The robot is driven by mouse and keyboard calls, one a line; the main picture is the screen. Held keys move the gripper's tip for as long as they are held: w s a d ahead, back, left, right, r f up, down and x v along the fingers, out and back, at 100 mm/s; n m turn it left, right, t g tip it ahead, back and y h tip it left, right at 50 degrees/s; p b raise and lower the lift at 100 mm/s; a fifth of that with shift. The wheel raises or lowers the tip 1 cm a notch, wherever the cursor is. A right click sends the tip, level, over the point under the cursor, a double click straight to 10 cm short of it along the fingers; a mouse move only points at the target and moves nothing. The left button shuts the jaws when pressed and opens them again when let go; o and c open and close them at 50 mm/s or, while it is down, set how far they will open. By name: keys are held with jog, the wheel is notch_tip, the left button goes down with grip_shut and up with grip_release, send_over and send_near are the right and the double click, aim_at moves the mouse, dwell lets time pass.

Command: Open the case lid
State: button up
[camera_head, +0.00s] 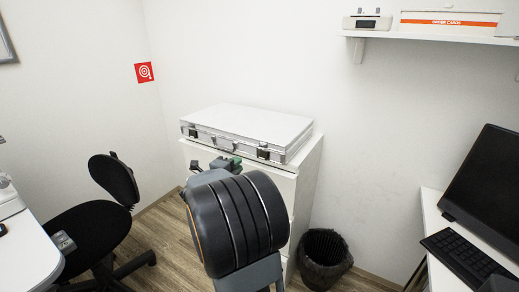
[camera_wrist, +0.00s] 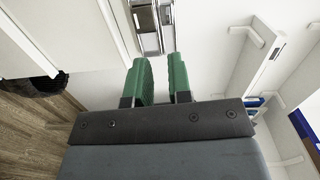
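A flat silver-edged case (camera_head: 250,123) with a pale top lies on a white drawer cabinet (camera_head: 309,175) in the head view. Its lid is down. Dark latches show at the left and right of its front side, with a handle between them. My gripper (camera_head: 226,163) is in front of and slightly below that side, partly hidden by my arm. In the wrist view my gripper (camera_wrist: 159,62) has two green fingers apart with nothing between them. A metal latch and part of the case (camera_wrist: 148,42) show just beyond the fingertips, seemingly not touching them.
A black waste bin (camera_head: 324,259) stands right of the cabinet. A black office chair (camera_head: 115,180) is at the left. A desk with a monitor (camera_head: 487,185) and keyboard (camera_head: 465,258) is at the right. A shelf (camera_head: 440,38) hangs above. The wall is close behind the case.

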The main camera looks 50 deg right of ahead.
aim_at(261, 146)
jog(key=shift+m+g+h, duration=0.3)
jog(key=shift+m+g, duration=0.2)
jog(key=d, duration=1.4)
jog(key=shift+w+r, duration=0.35)
jog(key=shift+a, duration=0.1)
grip_shut()
